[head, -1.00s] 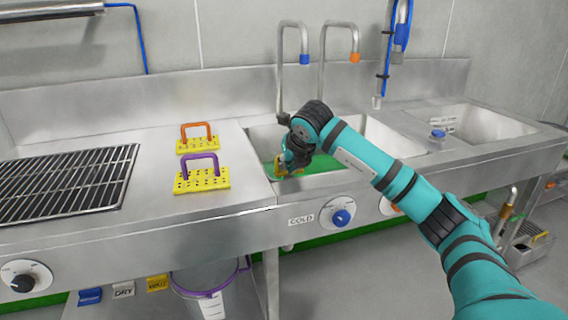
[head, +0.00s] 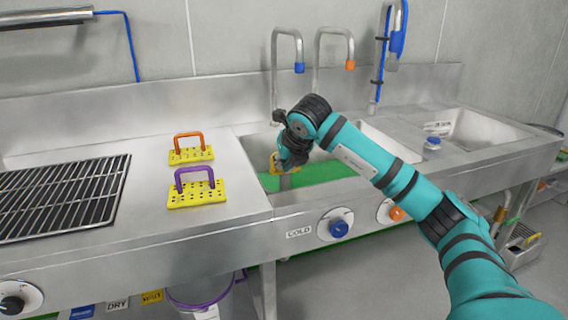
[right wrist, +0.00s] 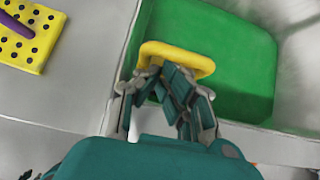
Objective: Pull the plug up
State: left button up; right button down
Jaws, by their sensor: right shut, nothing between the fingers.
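The plug's yellow loop handle (head: 275,163) shows at my right gripper (head: 286,165) over the left sink basin (head: 262,187). A short grey stem (head: 284,182) shows below the handle, above the green inside the basin. In the right wrist view the yellow loop (right wrist: 190,58) lies at the tips of my right gripper (right wrist: 172,85). The fingers are shut with nothing pinched between them. They partly cover the near side of the loop, and I cannot tell whether they are hooked through it. The plug's lower end is hidden. My left gripper is not in view.
Two yellow perforated plates with an orange handle (head: 188,136) and a purple handle (head: 197,174) lie left of the basin. Two taps (head: 299,67) (head: 350,64) stand behind it. Cold knob (head: 340,228) is on the front panel.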

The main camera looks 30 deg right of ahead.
jog(key=v, duration=1.2)
jog(key=shift+w, duration=0.1)
